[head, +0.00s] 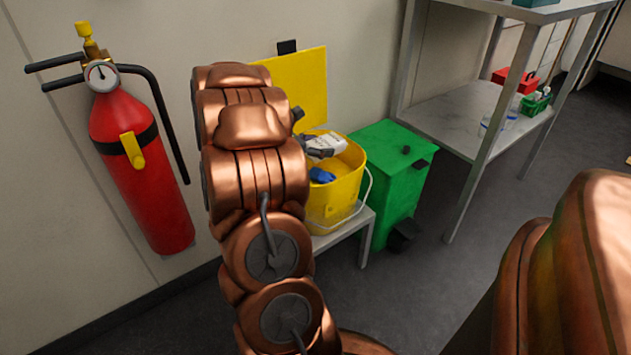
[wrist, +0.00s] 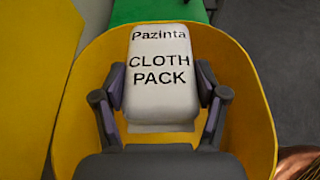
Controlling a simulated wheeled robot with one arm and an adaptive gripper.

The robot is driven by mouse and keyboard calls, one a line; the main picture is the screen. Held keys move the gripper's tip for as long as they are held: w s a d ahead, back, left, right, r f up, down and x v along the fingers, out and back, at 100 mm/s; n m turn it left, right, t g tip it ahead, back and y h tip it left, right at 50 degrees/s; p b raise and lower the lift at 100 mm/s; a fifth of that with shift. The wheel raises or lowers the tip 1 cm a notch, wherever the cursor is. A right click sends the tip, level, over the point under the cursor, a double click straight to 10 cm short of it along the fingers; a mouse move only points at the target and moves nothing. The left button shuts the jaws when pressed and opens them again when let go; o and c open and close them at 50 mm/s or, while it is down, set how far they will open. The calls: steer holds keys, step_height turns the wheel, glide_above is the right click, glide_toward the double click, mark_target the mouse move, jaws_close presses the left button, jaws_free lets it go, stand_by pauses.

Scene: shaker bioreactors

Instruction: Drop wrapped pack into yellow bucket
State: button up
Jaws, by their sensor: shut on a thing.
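The wrapped pack (wrist: 161,85) is white and printed "Pazinta CLOTH PACK" in the wrist view. My gripper (wrist: 163,95) is shut on it, with one dark finger on each side. The yellow bucket (wrist: 252,105) surrounds the pack in that view, so the pack is over or within its opening; how deep I cannot tell. The pack (head: 325,144) shows near the bucket's top, and my gripper (head: 318,150) is partly hidden by my arm.
A green bin (head: 397,175) stands right of the bucket. A metal shelf (head: 440,118) is further right. A red fire extinguisher (head: 140,165) hangs on the left wall. Open floor (head: 460,285) lies in front of the shelf.

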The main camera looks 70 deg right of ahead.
steer(key=shift+f, duration=0.4)
steer(key=o, duration=1.2)
steer(key=shift+v, duration=6.05)
steer(key=shift+f, duration=0.1)
